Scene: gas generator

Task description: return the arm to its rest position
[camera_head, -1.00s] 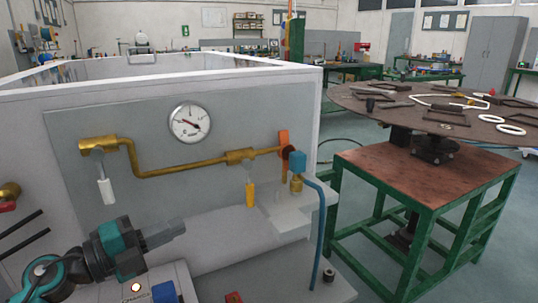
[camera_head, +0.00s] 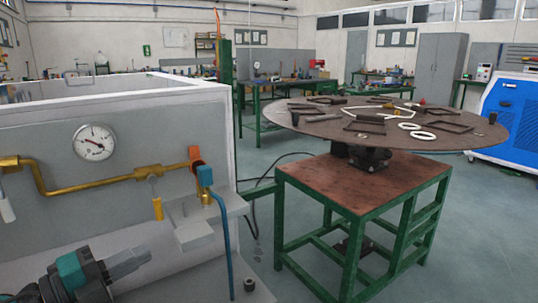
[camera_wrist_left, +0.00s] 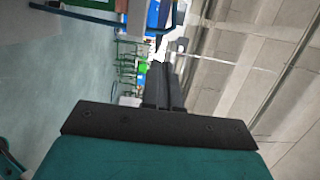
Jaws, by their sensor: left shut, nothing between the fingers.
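My left gripper (camera_head: 128,262) is at the lower left of the head view, in front of the gas generator's white panel (camera_head: 60,215). Its dark fingers are shut with nothing between them, and it touches nothing that I can see. In the left wrist view the closed fingers (camera_wrist_left: 162,85) point away over the floor, with the room lying sideways. The panel carries a round gauge (camera_head: 94,142), a brass pipe (camera_head: 90,184) with a yellow-handled valve (camera_head: 157,208), an orange part (camera_head: 196,158) and a blue fitting with a hose (camera_head: 205,176). My right gripper is not in view.
A round dark table (camera_head: 300,125) with several frames and rings stands above a green-legged table (camera_head: 350,183) on the right. A blue machine (camera_head: 510,120) stands at the far right. The floor (camera_head: 470,230) at the lower right is clear.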

